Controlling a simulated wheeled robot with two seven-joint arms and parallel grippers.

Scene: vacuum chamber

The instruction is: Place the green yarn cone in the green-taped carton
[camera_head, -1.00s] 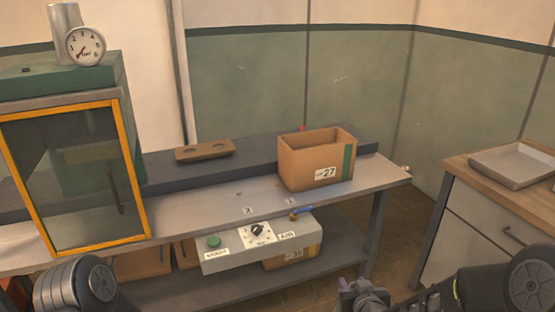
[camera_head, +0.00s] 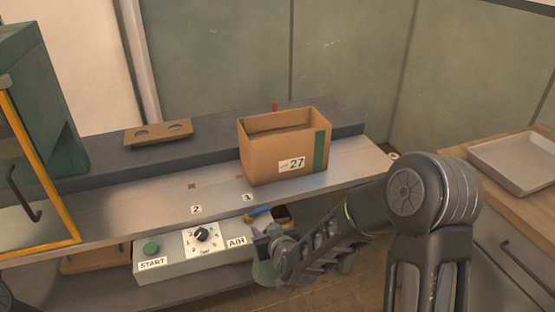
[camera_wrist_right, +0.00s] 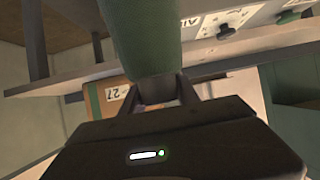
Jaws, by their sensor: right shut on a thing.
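The green yarn cone (camera_wrist_right: 148,35) is held between the fingers of my right gripper (camera_wrist_right: 158,88) in the right wrist view. The open carton with a green tape strip and a 27 label (camera_head: 258,155) stands upright on the bench, above and behind the gripper. The carton (camera_wrist_right: 95,98) also shows partly behind the fingers in the wrist view. My left gripper is not in view.
A control box (camera_head: 170,258) with a start button and dial sits under the bench top (camera_head: 120,225). A brown holder with two holes (camera_head: 158,133) lies on the dark rear ledge. An orange-framed cabinet (camera_head: 62,215) is at left, a grey tray (camera_head: 515,162) at right.

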